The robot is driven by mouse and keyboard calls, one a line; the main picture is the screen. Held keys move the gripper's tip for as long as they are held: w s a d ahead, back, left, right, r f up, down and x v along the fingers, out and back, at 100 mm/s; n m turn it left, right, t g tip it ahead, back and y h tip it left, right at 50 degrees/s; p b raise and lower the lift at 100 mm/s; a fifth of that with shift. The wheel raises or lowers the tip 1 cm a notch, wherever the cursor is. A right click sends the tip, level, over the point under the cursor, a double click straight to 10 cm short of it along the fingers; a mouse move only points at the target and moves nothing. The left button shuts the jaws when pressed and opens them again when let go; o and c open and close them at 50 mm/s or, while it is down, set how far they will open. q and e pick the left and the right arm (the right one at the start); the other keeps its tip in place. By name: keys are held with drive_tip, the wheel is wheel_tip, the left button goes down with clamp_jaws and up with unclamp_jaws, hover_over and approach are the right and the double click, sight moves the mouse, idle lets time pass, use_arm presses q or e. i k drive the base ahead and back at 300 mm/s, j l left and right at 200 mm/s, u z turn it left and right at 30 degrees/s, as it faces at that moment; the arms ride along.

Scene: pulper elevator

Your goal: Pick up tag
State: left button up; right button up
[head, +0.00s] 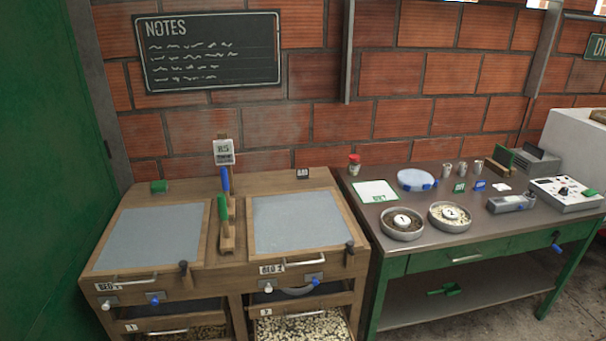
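Several small tag-like items are in the head view, and I cannot tell which one is the task's tag. A green tag with white marks (460,187) and a blue tag (480,186) stand side by side on the right table. A small black label with white characters (302,173) stands at the back edge of the wooden cabinet. A green block-like item (159,186) sits at the cabinet's back left. Neither of my grippers is in view.
The wooden cabinet (135,213) has two grey panels and a post with a display (224,151). The dark-topped table (440,243) holds two round dishes (402,236) (437,225), a blue-handled round item (413,180), metal cups and a control box (566,195).

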sight(302, 173)
drive_tip(key=i+l, duration=0.15)
drive_tip(key=i, duration=0.2)
drive_tip(key=i+l, duration=0.5)
drive_tip(key=l, duration=0.15)
drive_tip(key=i+l, duration=0.3)
drive_tip(key=l, duration=0.15)
drive_tip(key=i+l, duration=0.4)
drive_tip(key=l, duration=0.5)
drive_tip(key=i+l, duration=0.15)
drive_tip(key=l, duration=0.15)
drive_tip(key=i+l+z, duration=0.1)
drive_tip(key=i, duration=0.3)
